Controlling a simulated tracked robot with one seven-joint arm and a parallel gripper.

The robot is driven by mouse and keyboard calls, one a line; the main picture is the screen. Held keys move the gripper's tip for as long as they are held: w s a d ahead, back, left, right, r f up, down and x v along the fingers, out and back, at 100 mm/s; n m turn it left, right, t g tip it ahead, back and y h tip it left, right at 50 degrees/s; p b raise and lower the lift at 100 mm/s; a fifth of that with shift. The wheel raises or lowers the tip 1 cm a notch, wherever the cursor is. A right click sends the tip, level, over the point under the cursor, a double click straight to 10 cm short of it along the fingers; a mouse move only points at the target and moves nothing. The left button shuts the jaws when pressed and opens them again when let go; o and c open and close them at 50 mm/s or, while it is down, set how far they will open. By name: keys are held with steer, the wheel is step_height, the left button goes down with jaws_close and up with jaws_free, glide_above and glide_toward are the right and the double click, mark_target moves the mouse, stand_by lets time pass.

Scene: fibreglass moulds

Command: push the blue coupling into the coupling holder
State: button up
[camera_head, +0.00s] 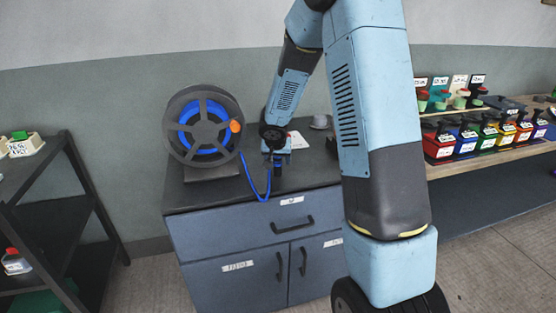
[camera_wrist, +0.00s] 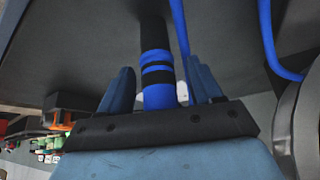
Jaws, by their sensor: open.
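The blue coupling (camera_wrist: 158,97) has black bands and stands between the two fingers of my gripper (camera_wrist: 160,70) in the wrist view. The fingers are open, with a visible gap on each side of it. A dark cylinder (camera_wrist: 154,32) is in line with the coupling's far end. It may be the coupling holder, and I cannot tell how far the coupling sits in it. In the head view my gripper (camera_head: 274,157) is low over the cabinet top, with the small blue and dark coupling (camera_head: 277,169) below it. The join is too small to read there.
A hose reel (camera_head: 203,125) stands left of my gripper on the cabinet top (camera_head: 228,192). Its blue hose (camera_head: 254,190) loops over the front edge. A white sheet (camera_head: 299,140) and a grey object (camera_head: 319,121) lie to the right. A dark shelf (camera_head: 62,216) stands at left.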

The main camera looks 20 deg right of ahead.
steer(key=shift+c, duration=0.5)
steer(key=c, duration=1)
steer(key=shift+r, duration=0.5)
step_height(320, 180, up, 2)
steer(key=shift+r, duration=0.1)
steer(key=shift+s+r, duration=1.65)
steer(key=shift+s, duration=0.7)
steer(key=shift+s+r, duration=1.65)
steer(key=shift+s, duration=0.7)
steer(key=shift+s+r, duration=1.65)
steer(key=shift+s, duration=0.7)
